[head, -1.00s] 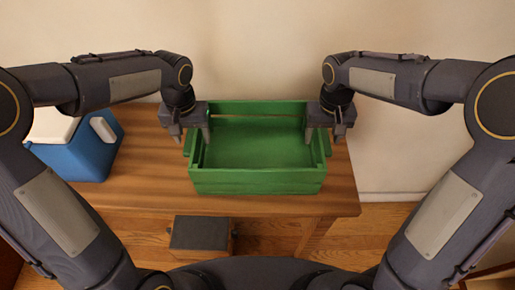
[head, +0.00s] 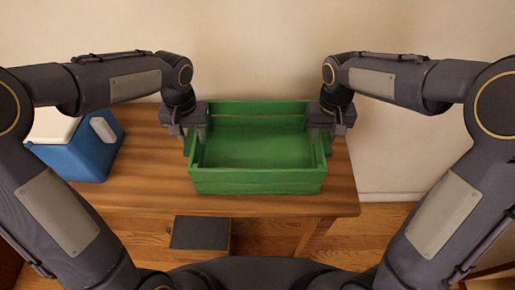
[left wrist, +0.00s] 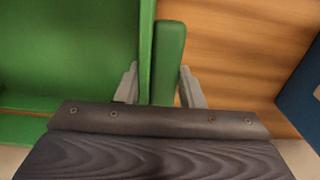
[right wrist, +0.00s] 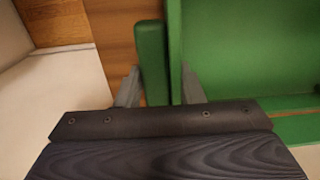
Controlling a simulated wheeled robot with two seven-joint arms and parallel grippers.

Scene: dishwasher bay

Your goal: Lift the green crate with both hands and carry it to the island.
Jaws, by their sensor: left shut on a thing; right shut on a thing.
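The green crate (head: 257,181) is empty and stands on the wooden table, its slatted back side near the wall. My left gripper (head: 188,133) is shut on the crate's left side; in the left wrist view its fingers (left wrist: 157,88) straddle the side wall and the green handle bar (left wrist: 169,62). My right gripper (head: 327,133) is shut on the crate's right side; in the right wrist view its fingers (right wrist: 160,90) straddle the other handle bar (right wrist: 151,62) and wall. The crate looks level. I cannot tell any gap beneath it.
A blue cooler (head: 82,150) with a white lid stands left of the crate on the wooden table (head: 150,180). A dark box (head: 200,232) is below the table's front edge. Wooden floor shows at the right. The island is not identifiable.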

